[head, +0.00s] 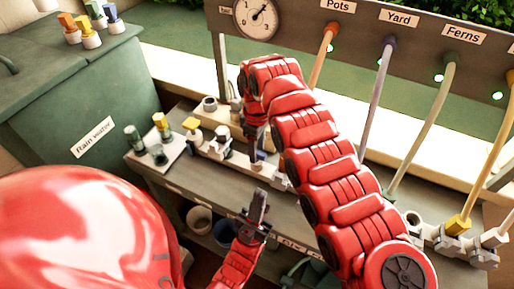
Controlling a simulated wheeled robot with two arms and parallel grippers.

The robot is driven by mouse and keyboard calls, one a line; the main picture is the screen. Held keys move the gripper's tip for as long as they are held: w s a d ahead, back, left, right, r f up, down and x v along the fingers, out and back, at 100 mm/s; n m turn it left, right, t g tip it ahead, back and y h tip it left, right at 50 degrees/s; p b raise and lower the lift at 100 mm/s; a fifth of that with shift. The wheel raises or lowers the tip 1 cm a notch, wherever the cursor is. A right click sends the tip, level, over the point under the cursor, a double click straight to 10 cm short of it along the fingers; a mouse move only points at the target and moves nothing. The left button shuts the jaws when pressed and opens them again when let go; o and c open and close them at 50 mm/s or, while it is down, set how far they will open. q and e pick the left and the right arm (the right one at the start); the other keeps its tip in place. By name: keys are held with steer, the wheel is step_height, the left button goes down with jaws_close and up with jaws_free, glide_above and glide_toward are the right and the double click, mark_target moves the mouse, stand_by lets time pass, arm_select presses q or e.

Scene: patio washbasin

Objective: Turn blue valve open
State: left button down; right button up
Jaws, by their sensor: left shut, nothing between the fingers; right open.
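Small valves with coloured handles sit along the bench. My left gripper (259,200) is shut and empty, pointing up in front of the bench edge, below the right one.
A green rain water box (90,110) stands at the left with several coloured valves on top. A panel (360,40) with a gauge (257,18), labels and hanging hoses is at the back. White and yellow fittings (458,225) lie at the right. Pots (200,218) stand under the bench.

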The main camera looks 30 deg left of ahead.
step_height(320, 180, up, 6)
steer(key=shift+a+f, duration=0.15)
steer(key=shift+f, duration=0.05)
step_height(320, 180, up, 12)
steer(key=p, duration=1)
steer(key=shift+f, duration=0.1)
